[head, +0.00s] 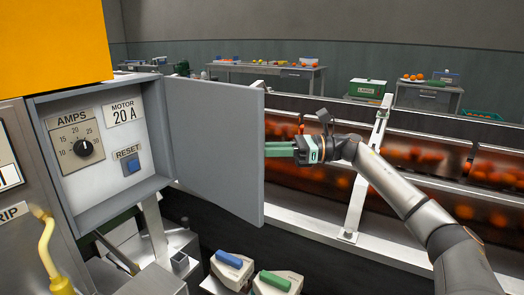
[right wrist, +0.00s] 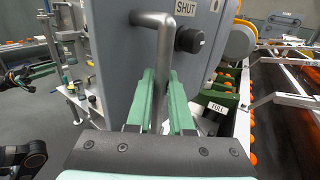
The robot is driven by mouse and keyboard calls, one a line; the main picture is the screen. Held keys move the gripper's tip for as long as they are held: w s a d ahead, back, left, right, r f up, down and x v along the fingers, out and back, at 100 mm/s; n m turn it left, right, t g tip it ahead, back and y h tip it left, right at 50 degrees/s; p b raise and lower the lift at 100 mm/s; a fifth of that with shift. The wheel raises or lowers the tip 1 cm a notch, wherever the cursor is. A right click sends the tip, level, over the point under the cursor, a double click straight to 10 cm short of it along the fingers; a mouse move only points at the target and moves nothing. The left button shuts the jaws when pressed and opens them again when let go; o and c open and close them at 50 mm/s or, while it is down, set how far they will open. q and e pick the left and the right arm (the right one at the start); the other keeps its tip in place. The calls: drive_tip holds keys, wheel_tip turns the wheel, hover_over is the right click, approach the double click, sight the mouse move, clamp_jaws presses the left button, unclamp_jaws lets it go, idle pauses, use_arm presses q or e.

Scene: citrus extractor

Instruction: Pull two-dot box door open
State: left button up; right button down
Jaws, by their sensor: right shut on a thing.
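The grey box (head: 100,192) stands open at the left of the head view, its door (head: 205,150) swung well out to the right. Inside are an AMPS dial (head: 86,147), a MOTOR 20 A label and a blue RESET button (head: 132,165). My right gripper (head: 280,149) is at the door's far side, its fingers partly hidden by the door's edge. In the right wrist view it is shut on the bent metal handle (right wrist: 161,65). The door's outer face (right wrist: 117,75) shows a SHUT label and black knob (right wrist: 190,40). What seems my left gripper (right wrist: 38,72) is at far left, its jaws unclear.
A conveyor with oranges (head: 330,185) and a white frame (head: 367,165) run behind the door and right arm. Blue-handled (head: 229,260) and green-handled (head: 277,281) units sit below the door. A yellow handle or cable (head: 47,243) is at lower left.

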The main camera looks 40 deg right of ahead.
drive_tip(key=c, duration=0.8)
unclamp_jaws()
drive_tip(key=shift+s+d, duration=0.15)
drive_tip(key=shift+d, duration=0.05)
use_arm(q)
drive_tip(key=s+r+m+t+h+b, duration=0.1)
drive_tip(key=s+r+m+t+h, duration=0.1)
drive_tip(key=r, duration=0.5)
drive_tip(key=shift+s+d+r+m+h, duration=0.4)
drive_tip(key=shift+s+m+h, duration=0.1)
drive_tip(key=shift+h, duration=0.4)
use_arm(e)
drive_tip(key=v, duration=1.2)
